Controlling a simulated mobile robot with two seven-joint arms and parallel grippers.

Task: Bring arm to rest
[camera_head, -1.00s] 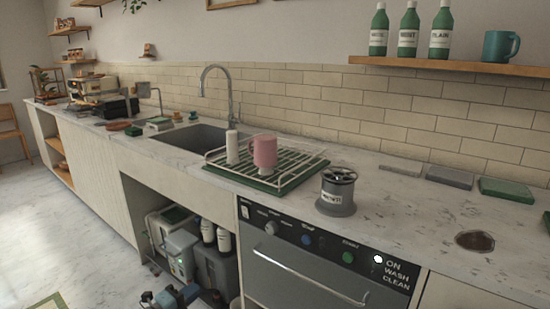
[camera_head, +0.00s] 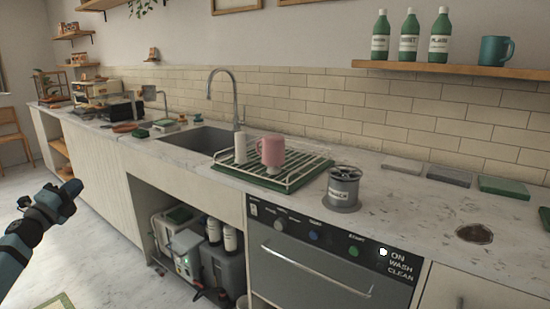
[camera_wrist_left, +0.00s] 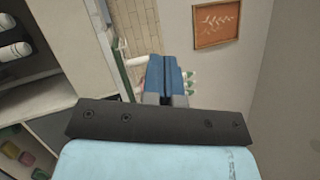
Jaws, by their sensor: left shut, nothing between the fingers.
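My left gripper (camera_head: 70,188) is at the left of the head view, over the open floor in front of the counter and clear of it. Its blue fingers are together and empty; they also show side by side in the left wrist view (camera_wrist_left: 165,75). My right gripper is in neither view.
The marble counter (camera_head: 400,215) runs along the tiled wall. A wooden shelf (camera_head: 470,70) holds green bottles. Free floor lies at left.

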